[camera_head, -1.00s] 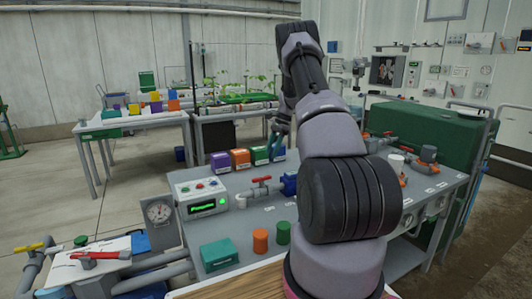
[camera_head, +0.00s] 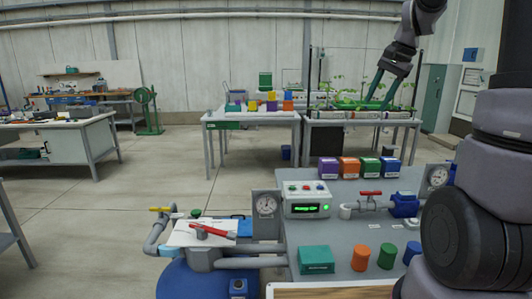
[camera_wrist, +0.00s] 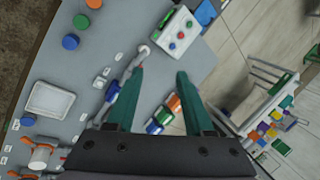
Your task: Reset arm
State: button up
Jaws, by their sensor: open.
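My gripper (camera_head: 383,88) is at the upper right of the head view, raised above the grey skid table (camera_head: 345,217) and pointing down. Its two green fingers are apart with nothing between them. In the wrist view the open fingers (camera_wrist: 160,95) extend over the skid table, apart from everything on it. My arm covers the right side of the head view and hides part of the skid.
The skid carries a control box (camera_head: 306,200), a red-handled valve (camera_head: 370,195), a green box (camera_head: 316,259), an orange cylinder (camera_head: 361,257) and several coloured boxes (camera_head: 349,167). A bench (camera_head: 250,116) stands behind. Open floor (camera_head: 130,190) lies left.

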jog(key=s+a+r+n+t, duration=0.1)
jog(key=s+a+n+t, duration=0.1)
jog(key=s, duration=0.9)
jog(key=s+a+r+n+t, duration=0.2)
jog(key=s+a+n, duration=0.2)
jog(key=s, duration=0.7)
jog(key=shift+s+a+h, duration=0.3)
jog(key=shift+a+h, duration=0.1)
jog(key=shift+a, duration=0.65)
